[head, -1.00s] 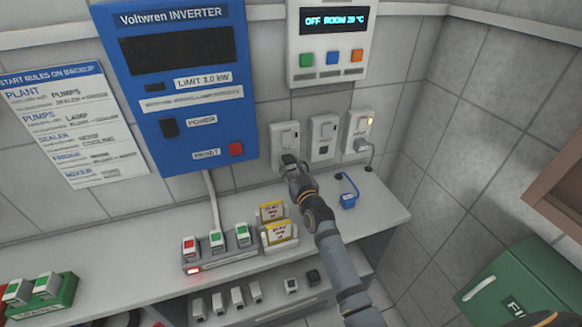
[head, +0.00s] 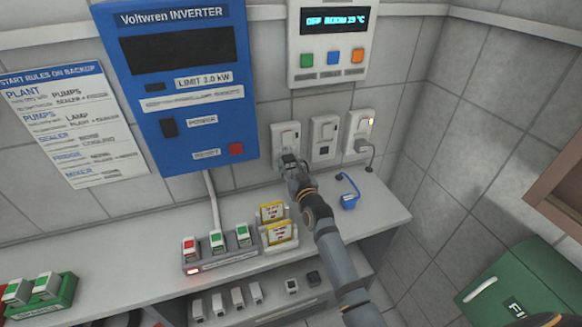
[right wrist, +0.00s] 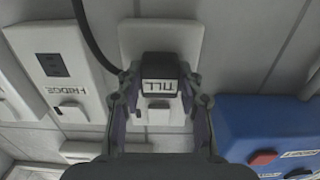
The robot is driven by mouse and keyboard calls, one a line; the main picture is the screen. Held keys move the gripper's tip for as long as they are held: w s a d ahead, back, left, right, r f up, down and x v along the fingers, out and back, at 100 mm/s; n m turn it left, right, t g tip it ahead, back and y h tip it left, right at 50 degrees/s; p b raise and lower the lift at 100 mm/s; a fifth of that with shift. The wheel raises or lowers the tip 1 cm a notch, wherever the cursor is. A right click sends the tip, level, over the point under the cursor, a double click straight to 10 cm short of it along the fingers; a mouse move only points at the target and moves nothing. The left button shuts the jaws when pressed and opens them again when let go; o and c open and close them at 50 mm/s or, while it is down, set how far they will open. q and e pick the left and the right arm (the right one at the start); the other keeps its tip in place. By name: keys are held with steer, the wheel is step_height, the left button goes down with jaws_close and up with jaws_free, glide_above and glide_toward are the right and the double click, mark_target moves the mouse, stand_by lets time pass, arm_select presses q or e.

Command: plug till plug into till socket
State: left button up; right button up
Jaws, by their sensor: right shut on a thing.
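The till plug (right wrist: 160,72) is a dark block with a white label reading TILL, upside down in the right wrist view. My right gripper (right wrist: 158,92) is shut on it, one finger on each side. In the head view my right gripper (head: 289,162) is at the lower part of the leftmost wall socket (head: 285,136). This white socket plate also shows behind the plug in the right wrist view (right wrist: 186,38). The plug is at the plate's face, but I cannot tell whether its pins are in. My left gripper is not in view.
To the right are a middle socket (head: 322,136) and a right socket (head: 359,128) with a plug and cable. A blue corded item (head: 348,201) lies on the counter (head: 385,215). A blue inverter (head: 180,90) hangs at the left.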

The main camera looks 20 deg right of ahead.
steer(key=o, duration=1.1)
steer(key=shift+o, duration=0.2)
steer(key=shift+s+f, duration=0.1)
steer(key=shift+s, duration=0.25)
steer(key=s, duration=1.1)
steer(key=shift+d, duration=0.2)
steer(key=shift+s, duration=0.15)
